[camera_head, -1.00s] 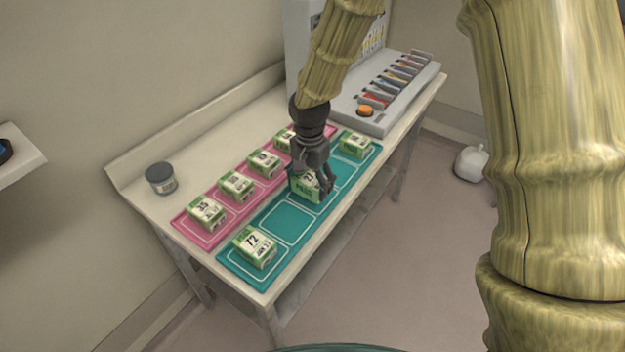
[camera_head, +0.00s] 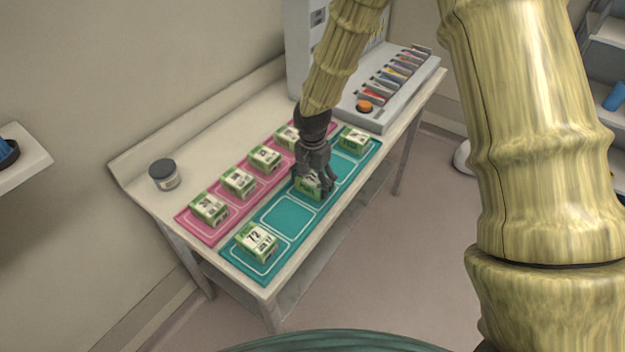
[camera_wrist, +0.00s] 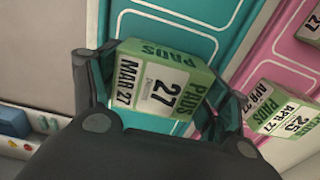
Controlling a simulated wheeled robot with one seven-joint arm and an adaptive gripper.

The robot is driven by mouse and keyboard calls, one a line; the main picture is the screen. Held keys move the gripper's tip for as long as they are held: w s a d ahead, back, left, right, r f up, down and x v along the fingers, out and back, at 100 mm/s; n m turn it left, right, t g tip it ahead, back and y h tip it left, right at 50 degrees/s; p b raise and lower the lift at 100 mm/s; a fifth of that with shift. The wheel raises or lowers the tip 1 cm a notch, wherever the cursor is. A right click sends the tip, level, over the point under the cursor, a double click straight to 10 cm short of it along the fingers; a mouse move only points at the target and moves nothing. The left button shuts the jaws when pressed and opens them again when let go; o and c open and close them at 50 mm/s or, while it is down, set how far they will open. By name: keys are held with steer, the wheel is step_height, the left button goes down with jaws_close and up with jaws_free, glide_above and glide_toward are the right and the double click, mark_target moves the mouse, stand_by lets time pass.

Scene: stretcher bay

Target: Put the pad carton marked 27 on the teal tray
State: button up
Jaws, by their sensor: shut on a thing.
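The pad carton marked 27 (camera_wrist: 158,85) is green and white and sits between the fingers of my gripper (camera_wrist: 160,105) in the wrist view. In the head view my gripper (camera_head: 314,185) is shut on this carton (camera_head: 308,188) at a middle cell of the teal tray (camera_head: 290,213). The carton is at the tray surface or just above it; I cannot tell whether it touches. The teal tray also shows in the wrist view (camera_wrist: 185,12). A carton marked 72 (camera_head: 256,243) is in the tray's near cell, and another carton (camera_head: 354,140) is in its far cell.
A pink tray (camera_head: 232,216) with several similar cartons, one (camera_head: 209,209) at its near end, lies beside the teal tray. A dark-lidded jar (camera_head: 163,175) stands at the table's left. A grey rack with an orange button (camera_head: 364,107) stands behind. One teal cell between cartons is empty.

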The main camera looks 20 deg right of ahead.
mark_target(313, 178)
steer(key=shift+f, duration=0.2)
steer(key=o, duration=1.1)
steer(key=shift+o, duration=0.2)
steer(key=shift+r, duration=0.1)
step_height(313, 178, up, 12)
steer(key=b, duration=0.3)
steer(key=shift+b, duration=0.35)
steer(key=shift+r, duration=0.1)
